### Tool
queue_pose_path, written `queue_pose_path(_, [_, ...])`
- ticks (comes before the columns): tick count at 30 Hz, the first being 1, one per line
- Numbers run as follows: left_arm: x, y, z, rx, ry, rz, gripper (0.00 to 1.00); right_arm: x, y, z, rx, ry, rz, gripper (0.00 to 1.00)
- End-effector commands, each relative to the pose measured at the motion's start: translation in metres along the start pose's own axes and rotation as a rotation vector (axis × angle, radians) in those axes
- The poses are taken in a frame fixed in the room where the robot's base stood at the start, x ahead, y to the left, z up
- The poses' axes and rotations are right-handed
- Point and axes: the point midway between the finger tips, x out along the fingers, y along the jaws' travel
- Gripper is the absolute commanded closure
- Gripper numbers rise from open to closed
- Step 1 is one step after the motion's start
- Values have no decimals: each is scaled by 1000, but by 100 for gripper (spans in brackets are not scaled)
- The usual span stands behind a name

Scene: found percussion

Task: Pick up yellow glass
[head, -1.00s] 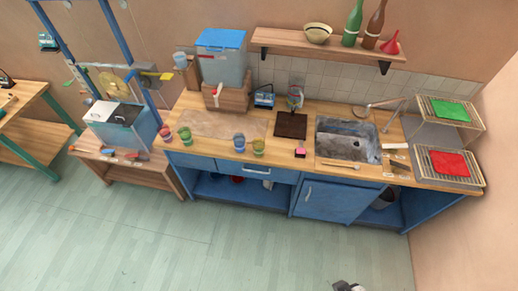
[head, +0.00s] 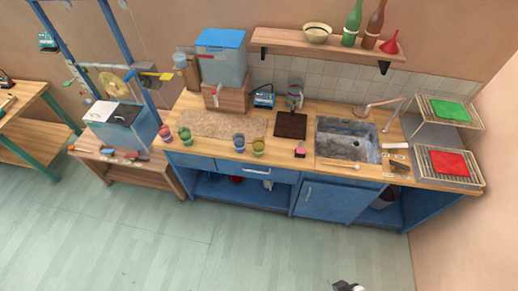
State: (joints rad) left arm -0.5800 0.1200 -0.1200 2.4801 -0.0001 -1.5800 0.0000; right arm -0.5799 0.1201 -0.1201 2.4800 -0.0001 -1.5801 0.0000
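The yellow glass (head: 258,146) stands upright near the front edge of the wooden counter, left of the sink. A blue glass (head: 239,142) stands close to its left. A green glass (head: 185,135) and a red glass (head: 165,134) stand farther left along the same edge. A small white and dark piece at the bottom edge, right of centre, looks like the tip of my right gripper (head: 348,286). It is far from the glasses and mostly cut off, so its opening is unclear. My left gripper is not in view.
A sink (head: 347,140) with a tap is right of the glasses. A dark board (head: 291,125) and a pink-and-black item (head: 300,150) lie between. Wire racks (head: 450,163) stand at the right end. A wooden shelf (head: 330,43) hangs above. The floor in front is clear.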

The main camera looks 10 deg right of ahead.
Motion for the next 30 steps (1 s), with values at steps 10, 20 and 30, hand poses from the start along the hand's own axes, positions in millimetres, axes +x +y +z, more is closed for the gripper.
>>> queue_pose_path(10, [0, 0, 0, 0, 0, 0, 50, 0, 0, 0, 0, 0, 0, 57])
queue_pose_path(20, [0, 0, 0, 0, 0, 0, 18, 0, 0, 0, 0, 0, 0, 57])
queue_pose_path(30, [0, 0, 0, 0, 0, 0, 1, 0, 0, 0, 0, 0, 0, 57])
